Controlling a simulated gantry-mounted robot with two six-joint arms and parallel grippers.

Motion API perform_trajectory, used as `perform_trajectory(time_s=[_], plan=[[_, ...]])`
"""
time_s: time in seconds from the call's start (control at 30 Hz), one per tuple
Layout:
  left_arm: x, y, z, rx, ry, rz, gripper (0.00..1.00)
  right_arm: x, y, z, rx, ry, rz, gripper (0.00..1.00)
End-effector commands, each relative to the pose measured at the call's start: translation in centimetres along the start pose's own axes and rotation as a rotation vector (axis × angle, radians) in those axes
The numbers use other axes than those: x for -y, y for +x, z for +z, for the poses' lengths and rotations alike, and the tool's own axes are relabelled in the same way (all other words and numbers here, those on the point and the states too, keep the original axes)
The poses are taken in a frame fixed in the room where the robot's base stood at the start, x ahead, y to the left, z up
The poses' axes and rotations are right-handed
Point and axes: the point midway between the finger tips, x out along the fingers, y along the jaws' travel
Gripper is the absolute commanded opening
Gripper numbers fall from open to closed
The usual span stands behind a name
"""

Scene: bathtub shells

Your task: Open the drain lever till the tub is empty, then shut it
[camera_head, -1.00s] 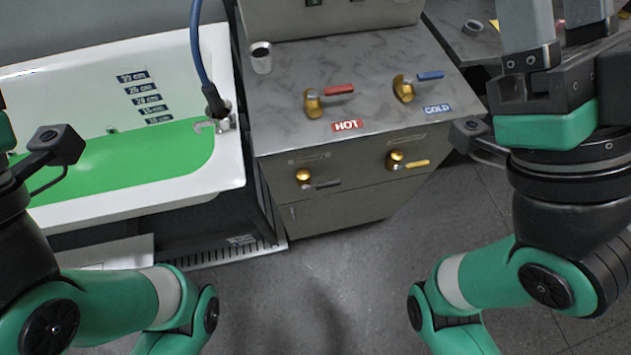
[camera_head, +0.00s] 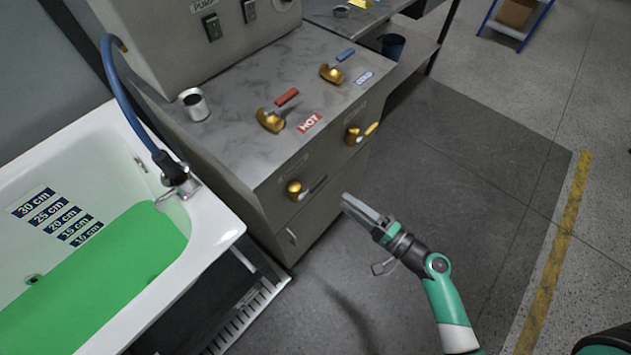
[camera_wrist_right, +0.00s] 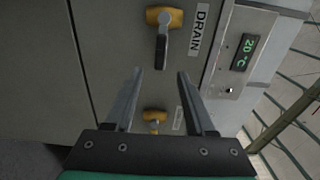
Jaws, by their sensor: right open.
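The drain lever is a brass valve with a black handle (camera_head: 296,189) on the cabinet front near the tub. In the right wrist view the lever (camera_wrist_right: 163,38) sits beyond my fingertips beside a DRAIN label (camera_wrist_right: 198,30). My right gripper (camera_head: 348,203) is open and empty, in front of the cabinet and apart from the lever; its two fingers also show in the right wrist view (camera_wrist_right: 160,78). My left gripper is out of view.
Red HOT (camera_head: 273,117) and blue COLD (camera_head: 333,72) taps and a metal cup (camera_head: 194,104) stand on the countertop. A floor grate (camera_head: 247,313) lies below.

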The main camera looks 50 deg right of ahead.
Motion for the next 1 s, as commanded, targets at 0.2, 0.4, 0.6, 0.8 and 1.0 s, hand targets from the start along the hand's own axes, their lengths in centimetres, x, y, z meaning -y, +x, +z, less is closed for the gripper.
perform_trajectory(time_s=[0.2, 0.4, 0.6, 0.8, 1.0], plan=[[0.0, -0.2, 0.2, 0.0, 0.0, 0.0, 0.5, 0.1, 4.7, 0.2, 0.008, -0.004, -0.004, 0.55], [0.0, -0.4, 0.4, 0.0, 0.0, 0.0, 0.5, 0.1, 8.7, 0.2, 0.005, -0.003, -0.003, 0.55], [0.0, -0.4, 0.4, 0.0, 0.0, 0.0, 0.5, 0.1, 10.5, 0.1, 0.003, -0.003, -0.002, 0.55], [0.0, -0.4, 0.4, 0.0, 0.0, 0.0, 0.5, 0.1, 10.6, 0.1, 0.001, -0.002, -0.002, 0.55], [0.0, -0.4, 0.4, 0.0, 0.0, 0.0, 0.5, 0.1, 10.5, 0.1, 0.002, -0.002, -0.002, 0.26]])
